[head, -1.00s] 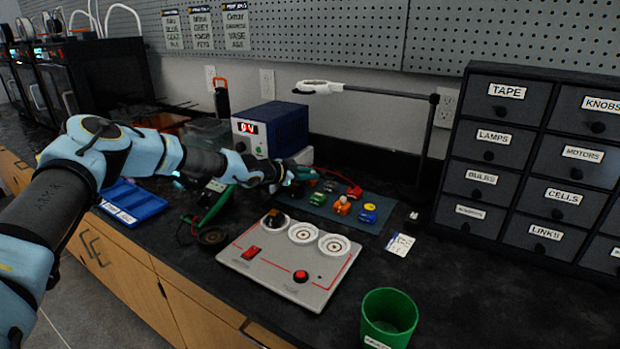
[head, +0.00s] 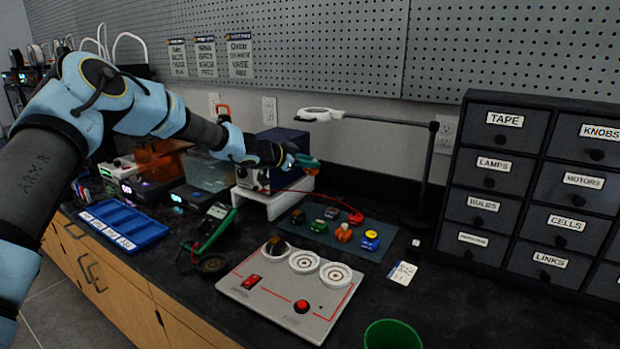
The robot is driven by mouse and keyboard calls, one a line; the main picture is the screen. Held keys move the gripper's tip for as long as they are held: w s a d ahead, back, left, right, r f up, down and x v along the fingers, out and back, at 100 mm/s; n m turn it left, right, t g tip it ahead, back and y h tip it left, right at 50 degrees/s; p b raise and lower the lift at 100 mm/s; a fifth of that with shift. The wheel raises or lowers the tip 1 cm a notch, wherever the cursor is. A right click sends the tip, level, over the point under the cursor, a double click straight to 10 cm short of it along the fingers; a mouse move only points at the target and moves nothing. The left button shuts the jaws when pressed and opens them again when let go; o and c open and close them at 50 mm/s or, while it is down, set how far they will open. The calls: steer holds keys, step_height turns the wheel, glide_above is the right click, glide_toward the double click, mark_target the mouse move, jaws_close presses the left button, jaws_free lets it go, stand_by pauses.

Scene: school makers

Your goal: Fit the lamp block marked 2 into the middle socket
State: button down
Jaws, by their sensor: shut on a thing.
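My gripper (head: 303,163) is raised above the back of the dark mat, near the power supply. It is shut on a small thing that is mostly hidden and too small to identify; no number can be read. The grey board (head: 262,287) lies on the bench, in front of and below my gripper. Its left socket holds a dark block (head: 277,246). Its middle socket (head: 304,261) and right socket (head: 336,275) are white rings that look empty. Several small coloured blocks stand on the mat, among them an orange one (head: 343,233) and a blue one (head: 370,240); their marks are unreadable.
The blue power supply (head: 281,143) stands on a white riser behind the mat. A lamp arm (head: 380,121) reaches over the back. A green meter (head: 212,225) lies left of the board, a green cup (head: 392,336) in front right. Drawers (head: 483,185) stand at the right.

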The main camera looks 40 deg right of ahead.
step_height(320, 180, up, 4)
steer(key=shift+r, duration=0.15)
steer(key=s+a+f+m+g+y+p, duration=0.1)
steer(key=s+a+f+g+p, duration=0.2)
steer(key=s+a, duration=0.65)
steer(key=s+a+f+m+g+p, duration=0.1)
steer(key=s+a+f+g, duration=0.3)
steer(key=s+a+f, duration=0.5)
steer(key=shift+w+a+f+b, duration=0.4)
steer(key=shift+f+b, duration=0.2)
steer(key=shift+b, duration=0.55)
steer(key=shift+w+a+f+b, duration=0.25)
steer(key=shift+a+f+b, duration=0.3)
steer(key=shift+b, duration=0.6)
steer(key=shift+f, duration=0.25)
steer(key=shift+r+p, duration=0.35)
steer(key=shift+p, duration=0.05)
steer(key=shift+r+p, duration=0.3)
steer(key=shift+r, duration=0.05)
steer(key=shift+f, duration=0.45)
stand_by(1.0)
steer(key=shift+r+p, duration=0.35)
steer(key=shift+r, duration=0.25)
